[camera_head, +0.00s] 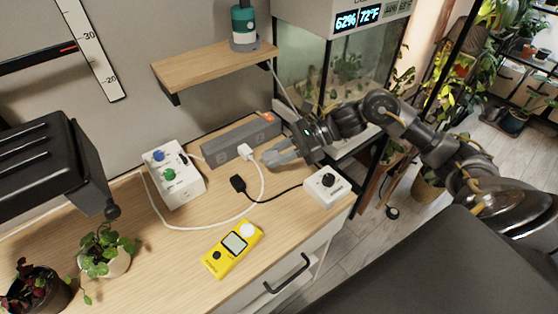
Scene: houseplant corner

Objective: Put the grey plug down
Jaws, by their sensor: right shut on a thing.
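My right gripper (275,156) reaches in from the right over the desk, at the right end of the grey power strip (225,145). It is shut on the grey plug. The plug is hard to tell apart from the grey fingers, and I cannot tell whether it touches the strip or desk. A grey cord (281,84) runs down from the shelf towards the gripper. A white plug (245,151) is at the strip's front side. A black plug (238,184) lies on the desk in front of it. My left gripper is not in view.
A white box with blue and green knobs (186,191) stands left of the strip. A white dial box (326,186) sits near the desk's right edge. A yellow meter (233,249) lies in front. Bare desk (125,205) shows at left. A glass tank (340,75) stands behind.

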